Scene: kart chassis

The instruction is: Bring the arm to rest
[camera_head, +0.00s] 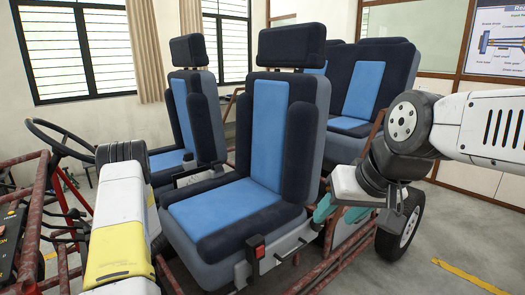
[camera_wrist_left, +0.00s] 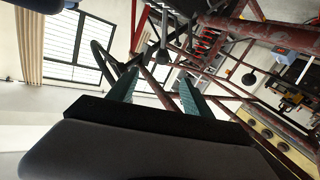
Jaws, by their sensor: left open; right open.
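My right arm (camera_head: 404,125) reaches in from the right in the head view. Its gripper (camera_head: 336,209) has teal fingers beside the right side of the near blue and dark navy seat (camera_head: 225,205); I cannot tell whether it touches the seat. It is open, with nothing seen in it. My left arm (camera_head: 118,225) is white and yellow and stands in front of the seat's left side; its gripper is hidden in the head view.
A steering wheel (camera_head: 62,139) and red tube frame (camera_head: 35,225) stand at the left. More seats (camera_head: 365,88) are behind the near one. A black wheel (camera_head: 402,225) stands at the right. Open grey floor (camera_head: 455,230) lies beyond it.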

